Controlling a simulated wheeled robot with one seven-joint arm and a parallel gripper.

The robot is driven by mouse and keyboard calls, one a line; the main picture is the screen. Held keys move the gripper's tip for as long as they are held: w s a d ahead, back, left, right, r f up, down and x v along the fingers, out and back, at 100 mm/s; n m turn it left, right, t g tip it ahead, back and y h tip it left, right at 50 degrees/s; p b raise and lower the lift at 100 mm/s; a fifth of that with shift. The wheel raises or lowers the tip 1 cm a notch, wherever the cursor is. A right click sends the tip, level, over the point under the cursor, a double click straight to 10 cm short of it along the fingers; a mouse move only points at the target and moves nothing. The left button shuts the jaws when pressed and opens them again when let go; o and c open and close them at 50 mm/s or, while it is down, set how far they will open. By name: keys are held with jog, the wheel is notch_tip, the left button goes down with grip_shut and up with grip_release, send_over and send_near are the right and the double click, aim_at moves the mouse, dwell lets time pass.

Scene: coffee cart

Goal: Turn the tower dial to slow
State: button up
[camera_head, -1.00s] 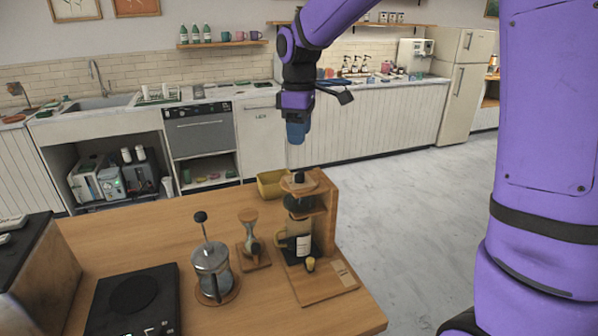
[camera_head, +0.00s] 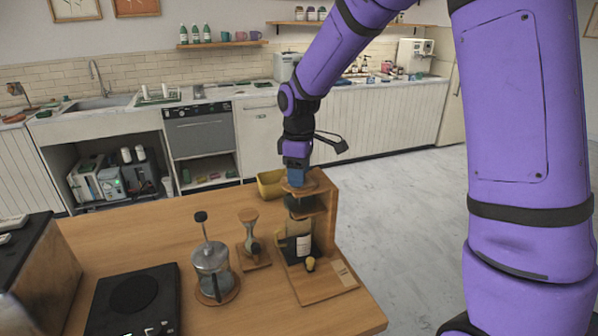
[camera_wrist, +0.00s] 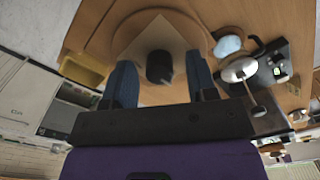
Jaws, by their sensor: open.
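The wooden drip tower (camera_head: 325,216) stands on the counter, with a dark vessel on its front. Its dial appears to be the dark round knob on top, seen in the wrist view (camera_wrist: 159,67); its setting cannot be read. My gripper (camera_head: 297,182) points down at the tower top and hides the knob in the head view. In the wrist view its two blue fingers (camera_wrist: 162,80) are open, one on each side of the knob, with visible gaps. I cannot tell whether the fingertips are level with the knob.
A yellow bin (camera_head: 269,185) sits behind the tower. An hourglass-shaped brewer (camera_head: 250,240) and a French press (camera_head: 210,268) stand to its left, then a black scale (camera_head: 135,300). Open floor lies to the right.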

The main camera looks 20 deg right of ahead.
jog(key=shift+c, duration=0.5)
jog(key=c, duration=0.8)
jog(key=shift+c, duration=0.2)
jog(key=shift+m, duration=0.3)
jog(key=m, duration=0.5)
jog(key=shift+m, duration=0.3)
jog(key=m, duration=0.5)
jog(key=shift+d, duration=0.1)
jog(key=shift+m, duration=0.4)
jog(key=o, duration=0.9)
